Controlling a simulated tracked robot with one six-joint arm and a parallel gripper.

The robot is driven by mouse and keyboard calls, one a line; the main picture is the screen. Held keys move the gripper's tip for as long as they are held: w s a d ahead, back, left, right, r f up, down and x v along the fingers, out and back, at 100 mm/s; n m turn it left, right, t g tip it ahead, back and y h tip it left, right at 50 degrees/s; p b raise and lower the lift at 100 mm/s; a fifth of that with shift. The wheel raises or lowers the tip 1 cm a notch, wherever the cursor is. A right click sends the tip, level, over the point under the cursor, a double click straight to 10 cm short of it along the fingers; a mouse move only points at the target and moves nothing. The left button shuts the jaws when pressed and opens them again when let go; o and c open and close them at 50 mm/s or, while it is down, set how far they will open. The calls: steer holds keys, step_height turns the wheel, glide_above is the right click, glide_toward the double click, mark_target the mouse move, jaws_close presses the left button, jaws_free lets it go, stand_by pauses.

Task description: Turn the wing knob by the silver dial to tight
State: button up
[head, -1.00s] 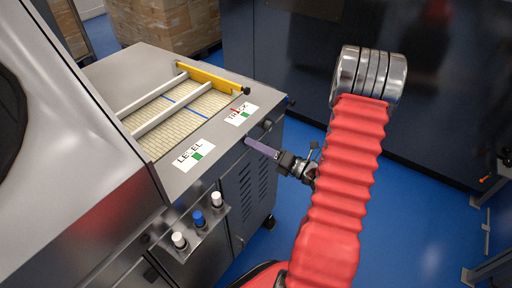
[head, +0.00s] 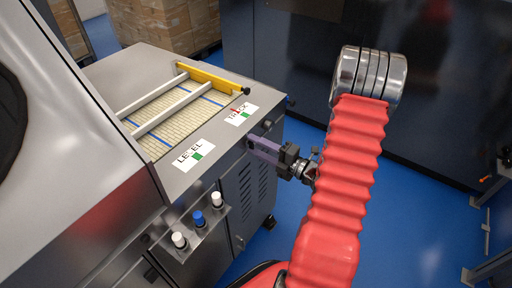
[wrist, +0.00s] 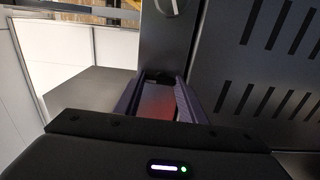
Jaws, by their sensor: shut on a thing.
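The machine's top has a slatted belt (head: 180,112) with blue bars, two pale rails, and LEVEL (head: 192,154) and TRACK (head: 239,114) labels. A black knob (head: 268,125) sits close to my fingers. White and blue buttons (head: 198,217) stand on a lower box. Blue floor lies open at right.

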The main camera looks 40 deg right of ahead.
steer(key=shift+d+f, duration=0.1)
steer(key=shift+f, duration=0.1)
steer(key=o, duration=1.1)
steer(key=shift+r, duration=0.1)
steer(key=shift+c, duration=0.2)
steer(key=shift+s, duration=0.1)
steer(key=v, duration=1.3)
steer(key=shift+s+d, duration=0.15)
steer(key=shift+s, duration=0.15)
